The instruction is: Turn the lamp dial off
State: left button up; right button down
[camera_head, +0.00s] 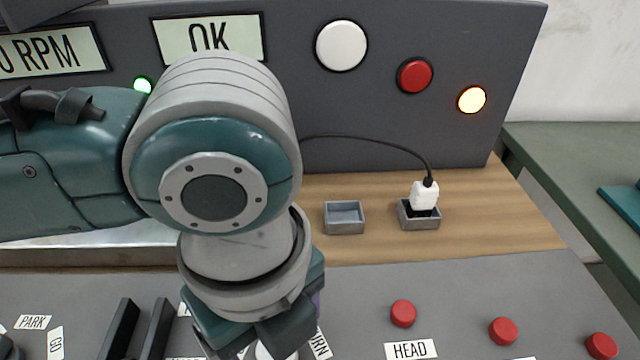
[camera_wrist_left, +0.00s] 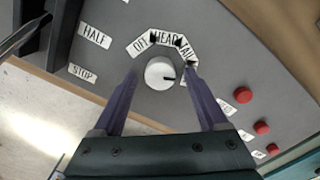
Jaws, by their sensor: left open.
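The lamp dial (camera_wrist_left: 160,73) is a round white knob on the grey sloped panel. Its dark pointer mark faces right and slightly down in the left wrist view, toward a label mostly hidden by a finger. The OFF label (camera_wrist_left: 141,43) is at its upper left, with HEAD and TAIL labels along the arc. My left gripper (camera_wrist_left: 161,71) is open, its two purple fingers on either side of the dial; contact cannot be told. In the head view my left arm hides most of the dial, and the gripper (camera_head: 285,338) reaches down to the panel. My right gripper is not in view.
Red buttons (camera_head: 403,313) line the panel to the right. Black levers (camera_head: 135,328) stand to the left. Behind, a wooden strip carries an empty grey tray (camera_head: 345,231) and a white plug (camera_head: 425,195) in a second holder. An upright panel has an amber lamp (camera_head: 471,100) lit.

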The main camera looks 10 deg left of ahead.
pick_arm(q)
grip_shut()
dwell(0.7)
